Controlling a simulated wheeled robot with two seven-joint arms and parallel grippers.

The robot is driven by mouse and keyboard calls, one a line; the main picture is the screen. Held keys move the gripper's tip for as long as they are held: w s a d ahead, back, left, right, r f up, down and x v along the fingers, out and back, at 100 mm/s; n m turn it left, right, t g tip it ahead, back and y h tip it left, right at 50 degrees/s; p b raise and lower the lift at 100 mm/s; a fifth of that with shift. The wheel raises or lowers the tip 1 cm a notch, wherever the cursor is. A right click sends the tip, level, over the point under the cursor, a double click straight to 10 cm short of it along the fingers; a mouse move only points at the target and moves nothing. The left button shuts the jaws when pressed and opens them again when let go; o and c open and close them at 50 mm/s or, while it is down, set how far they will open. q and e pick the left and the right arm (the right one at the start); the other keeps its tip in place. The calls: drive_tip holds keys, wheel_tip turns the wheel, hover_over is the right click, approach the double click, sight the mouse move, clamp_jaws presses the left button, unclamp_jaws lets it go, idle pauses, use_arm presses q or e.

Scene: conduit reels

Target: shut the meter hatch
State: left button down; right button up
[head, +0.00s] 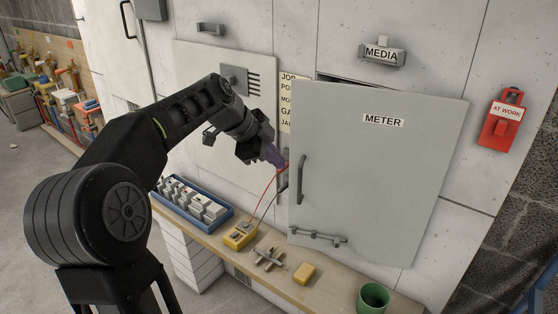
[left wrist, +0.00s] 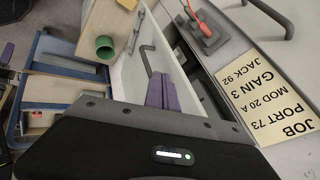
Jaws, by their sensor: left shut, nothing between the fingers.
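The meter hatch (head: 375,170) is a grey door panel labelled METER, with a vertical handle (head: 301,180) near its left edge. It stands ajar: a dark gap shows along its top left, and its left edge is away from the wall. My left gripper (head: 274,157) is shut and empty, just left of the hatch's free edge. In the left wrist view its purple fingers (left wrist: 168,92) lie close to that edge, beside the hatch handle (left wrist: 147,58). Whether they touch it I cannot tell. My right gripper is not in view.
A red lead (head: 270,187) runs from a yellow meter (head: 240,236) on the bench up behind the hatch edge. A green cup (head: 373,298), a yellow block (head: 304,273) and a blue tray (head: 228,219) are on the bench. A job card (left wrist: 262,95) hangs left of the hatch.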

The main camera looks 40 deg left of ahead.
use_arm(q)
drive_tip(key=p+x, duration=0.1)
drive_tip(key=x, duration=0.7)
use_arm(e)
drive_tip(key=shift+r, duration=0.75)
use_arm(q)
drive_tip(key=shift+w+d+f, duration=0.1)
drive_tip(key=shift+w+d, duration=0.05)
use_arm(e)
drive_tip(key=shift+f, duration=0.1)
